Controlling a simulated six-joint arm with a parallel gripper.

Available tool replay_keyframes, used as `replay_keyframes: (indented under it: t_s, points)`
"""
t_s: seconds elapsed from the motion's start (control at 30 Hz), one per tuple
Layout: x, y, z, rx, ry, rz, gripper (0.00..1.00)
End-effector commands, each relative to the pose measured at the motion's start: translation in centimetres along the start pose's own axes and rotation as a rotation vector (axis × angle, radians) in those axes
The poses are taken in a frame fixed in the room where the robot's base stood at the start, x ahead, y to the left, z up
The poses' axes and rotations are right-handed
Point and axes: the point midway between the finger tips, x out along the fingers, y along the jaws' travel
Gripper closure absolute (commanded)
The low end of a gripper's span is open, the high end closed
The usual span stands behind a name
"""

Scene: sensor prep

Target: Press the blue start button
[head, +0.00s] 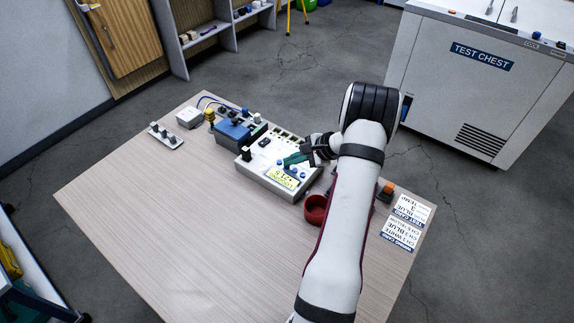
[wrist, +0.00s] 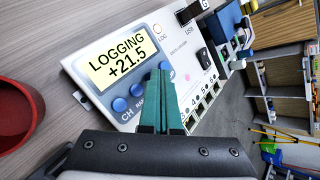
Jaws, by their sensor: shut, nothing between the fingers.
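A white logger box (head: 262,180) lies on the table, and its face (wrist: 185,45) fills the middle of the wrist view. Its lit display (wrist: 118,60) reads "LOGGING +21.5". Blue round buttons (wrist: 120,104) sit in a row below the display; one is marked "CH", and another label is partly covered. A further blue button (wrist: 166,66) shows at the fingertips, its label hidden by them. My gripper (wrist: 161,74) has its teal fingers closed together, tips at this button. I cannot tell whether they touch it. In the head view my gripper (head: 287,160) is over the box.
A red round cup (head: 316,211) stands right beside the box's near corner. A blue device (head: 236,130) with terminals sits behind the box. Printed cards (head: 402,232) and an orange-topped block (head: 387,190) lie right of my arm.

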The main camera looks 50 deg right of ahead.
Motion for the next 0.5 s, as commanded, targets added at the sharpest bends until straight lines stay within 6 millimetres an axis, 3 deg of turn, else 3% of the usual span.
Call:
replay_keyframes:
  t_s: [0.5]
  points:
    - [-1.1,-0.8,0.8,-0.001,0.0,0.0,1.0]
